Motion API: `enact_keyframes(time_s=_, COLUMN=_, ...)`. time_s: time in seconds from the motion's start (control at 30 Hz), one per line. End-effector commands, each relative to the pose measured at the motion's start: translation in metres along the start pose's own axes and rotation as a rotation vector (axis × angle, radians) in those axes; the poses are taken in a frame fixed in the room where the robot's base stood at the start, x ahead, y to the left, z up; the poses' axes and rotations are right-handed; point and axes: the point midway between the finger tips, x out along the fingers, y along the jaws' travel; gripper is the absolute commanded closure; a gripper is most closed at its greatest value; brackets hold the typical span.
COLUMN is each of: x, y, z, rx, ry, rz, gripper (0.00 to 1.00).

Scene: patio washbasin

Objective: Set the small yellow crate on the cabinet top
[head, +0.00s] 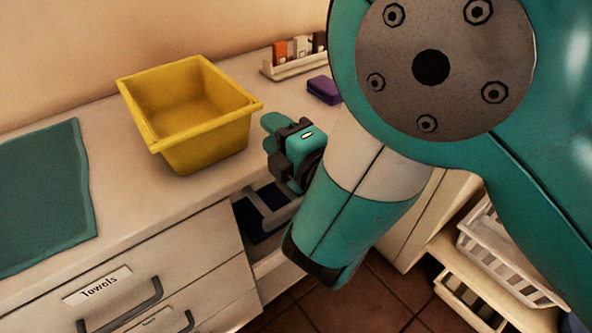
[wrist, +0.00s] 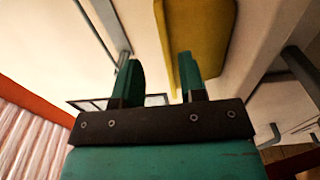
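The small yellow crate (head: 187,145) stands upright on the cabinet top (head: 120,160), close to the front edge, and looks empty. Part of the crate also shows in the wrist view (wrist: 205,40), beyond the fingertips. My gripper (head: 270,142) is just right of the crate, near the counter's front edge, with its fingers pointing towards the crate. In the wrist view my gripper (wrist: 158,78) has its two fingers apart, with nothing held between them. The crate's edge lines up with the gap between them, but I cannot tell whether they touch it.
A green mat (head: 45,195) lies left of the crate. Behind are a purple block (head: 323,90) and a small rack (head: 295,66) of items. An open drawer (head: 265,220) is below my gripper. A white basket (head: 505,255) is at the lower right.

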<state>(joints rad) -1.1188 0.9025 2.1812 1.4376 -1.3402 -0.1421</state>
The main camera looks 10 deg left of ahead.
Motion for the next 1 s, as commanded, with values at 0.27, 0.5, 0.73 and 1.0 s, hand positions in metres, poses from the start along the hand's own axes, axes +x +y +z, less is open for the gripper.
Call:
enact_keyframes(time_s=0.27, x=-0.032, y=-0.006, z=-0.001, rx=0.001, ry=0.002, rz=0.002, gripper=0.62)
enact_keyframes(time_s=0.5, x=-0.049, y=-0.002, z=0.001, rx=0.002, ry=-0.001, rz=0.001, gripper=0.62)
enact_keyframes(time_s=0.73, x=-0.069, y=0.012, z=0.092, rx=0.276, ry=-0.341, rz=-0.001, gripper=0.62)
enact_keyframes(time_s=1.0, x=-0.187, y=-0.033, z=0.191, rx=1.150, ry=-1.057, rz=-0.249, gripper=0.62)
